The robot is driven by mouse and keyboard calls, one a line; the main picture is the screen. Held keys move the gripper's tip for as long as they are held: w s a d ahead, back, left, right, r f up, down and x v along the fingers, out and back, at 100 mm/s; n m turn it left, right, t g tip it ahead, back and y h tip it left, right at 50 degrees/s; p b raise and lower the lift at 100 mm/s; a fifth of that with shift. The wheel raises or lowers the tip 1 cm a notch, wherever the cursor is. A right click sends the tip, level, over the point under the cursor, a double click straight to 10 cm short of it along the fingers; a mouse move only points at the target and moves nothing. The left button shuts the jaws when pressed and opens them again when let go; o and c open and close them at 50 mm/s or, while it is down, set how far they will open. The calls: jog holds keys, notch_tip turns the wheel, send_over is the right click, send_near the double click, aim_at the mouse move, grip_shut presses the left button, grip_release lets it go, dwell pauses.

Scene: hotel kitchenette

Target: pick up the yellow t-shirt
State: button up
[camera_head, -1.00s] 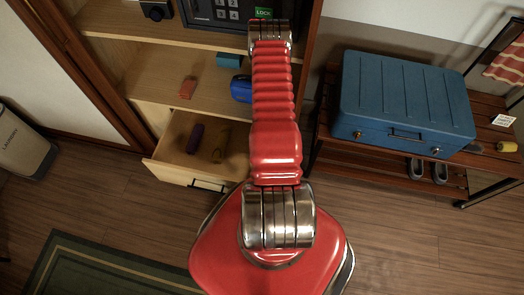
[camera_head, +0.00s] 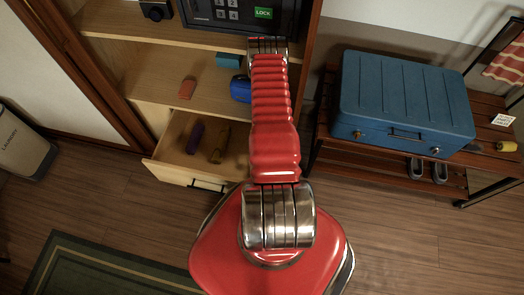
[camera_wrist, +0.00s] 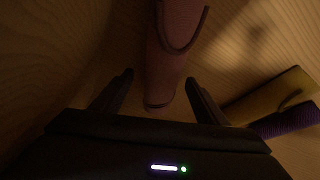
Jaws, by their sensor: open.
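The yellow t-shirt appears as a rolled or folded yellow bundle (camera_head: 220,143) in the open drawer, beside a purple bundle (camera_head: 195,138). In the wrist view the yellow bundle (camera_wrist: 268,96) lies to the right of my gripper, with the purple one (camera_wrist: 290,121) just beyond it. My gripper (camera_wrist: 158,82) is open. A dull red or pink bundle (camera_wrist: 172,55) lies in line with the gap between its fingers; I cannot tell whether they touch it. In the head view my gripper is hidden behind my red arm.
The wooden drawer (camera_head: 172,172) stands pulled out below a shelf (camera_head: 150,75) holding an orange item (camera_head: 187,88), a teal item (camera_head: 228,60) and a blue item (camera_head: 241,89). A safe (camera_head: 240,14) is above. A bench with a blue case (camera_head: 400,95) stands at right.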

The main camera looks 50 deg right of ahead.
jog(key=shift+w+f, duration=0.1)
jog(key=shift+f, duration=0.1)
jog(key=shift+c, duration=0.4)
jog(key=c, duration=1.2)
jog(key=shift+o, duration=0.2)
jog(key=shift+r, duration=0.1)
jog(key=shift+w+a+r, duration=0.25)
jog(key=shift+r, duration=0.1)
jog(key=w+a+r, duration=0.7)
jog(key=a, duration=0.4)
jog(key=shift+w, duration=0.3)
jog(key=shift+r, duration=0.1)
